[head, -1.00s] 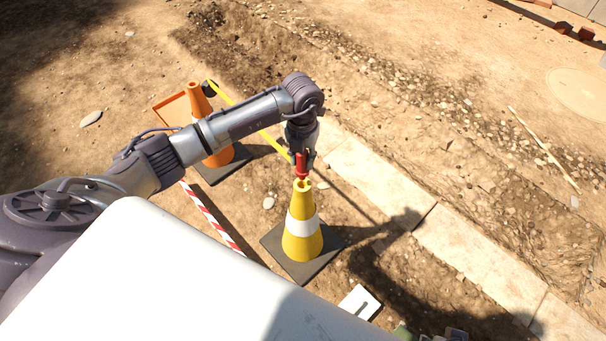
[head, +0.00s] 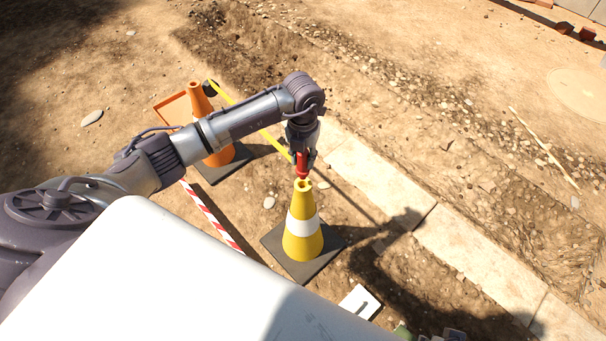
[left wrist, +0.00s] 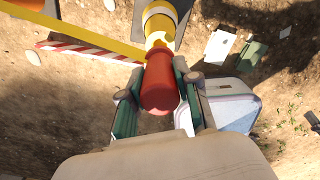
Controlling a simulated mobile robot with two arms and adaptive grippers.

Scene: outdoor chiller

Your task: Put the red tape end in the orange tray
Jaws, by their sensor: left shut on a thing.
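The red tape end (head: 302,168) is a red cylinder standing upright at the top of the yellow cone (head: 303,236). My left gripper (head: 302,160) points down and is shut on it; its fingers lie on both sides of the red cylinder in the left wrist view (left wrist: 160,85). Whether the lower end still sits in the cone's top is hard to tell. A yellow tape (head: 268,138) runs from near the orange cone to the red end. The orange tray (head: 172,109) shows partly, behind and left of the orange cone. My right gripper is out of view.
The orange cone (head: 217,155) stands on a dark base, between the tray and the yellow cone. A red-and-white striped bar (head: 212,219) lies left of the yellow cone. A white object (head: 360,301) lies in front. Bare ground and pale slabs (head: 375,183) are open to the right.

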